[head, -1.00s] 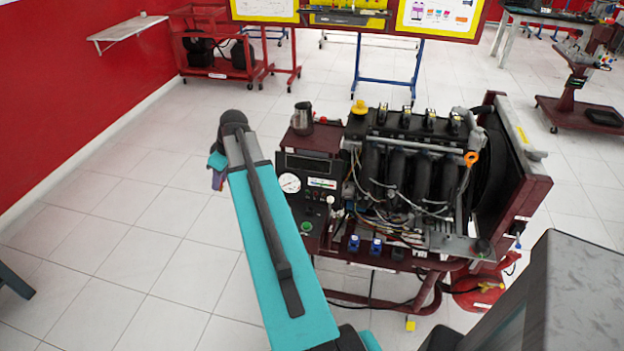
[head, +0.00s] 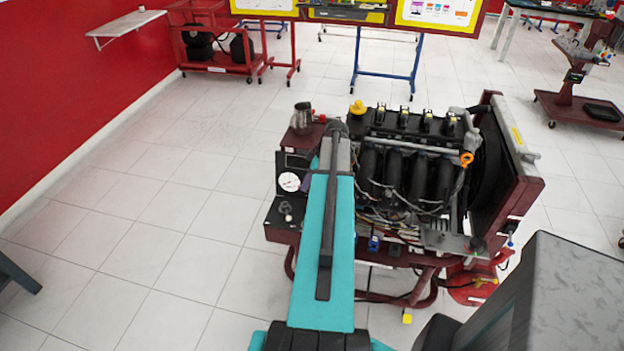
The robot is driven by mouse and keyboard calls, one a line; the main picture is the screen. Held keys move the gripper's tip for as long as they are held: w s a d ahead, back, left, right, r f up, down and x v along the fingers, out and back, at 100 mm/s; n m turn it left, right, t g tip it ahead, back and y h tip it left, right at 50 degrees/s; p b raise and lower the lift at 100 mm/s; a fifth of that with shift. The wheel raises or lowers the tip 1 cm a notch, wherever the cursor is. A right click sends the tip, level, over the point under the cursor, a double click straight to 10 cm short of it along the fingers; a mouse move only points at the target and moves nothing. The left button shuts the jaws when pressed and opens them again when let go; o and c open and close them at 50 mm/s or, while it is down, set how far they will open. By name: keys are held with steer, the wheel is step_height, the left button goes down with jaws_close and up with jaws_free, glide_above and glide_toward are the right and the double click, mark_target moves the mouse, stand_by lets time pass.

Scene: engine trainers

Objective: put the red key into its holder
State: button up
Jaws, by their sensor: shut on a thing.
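My gripper is not visible; my own arm hides that area, its teal link crossing in front of the engine trainer. I cannot make out the red key. I cannot make out its holder either. The trainer's control panel (head: 286,208), with a round white gauge (head: 289,181), stands at the trainer's left side, and my arm covers its right part. The engine (head: 405,170) shows to the right of my arm.
A metal jug (head: 302,119) stands on the trainer's top left. A dark red panel (head: 518,165) bounds the trainer's right side. A red cart (head: 217,50) stands at the back left. The tiled floor (head: 150,230) to the left is clear.

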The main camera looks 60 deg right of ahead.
steer(key=shift+s+d+f, duration=0.25)
steer(key=shift+s+d, duration=0.1)
steer(key=shift+s, duration=0.25)
steer(key=shift+f, duration=0.1)
step_height(320, 180, down, 5)
steer(key=shift+r+b, duration=0.15)
steer(key=shift+b, duration=0.6)
steer(key=shift+s+f+b, duration=0.1)
steer(key=shift+f+b, duration=1.25)
steer(key=shift+f, duration=0.25)
stand_by(0.6)
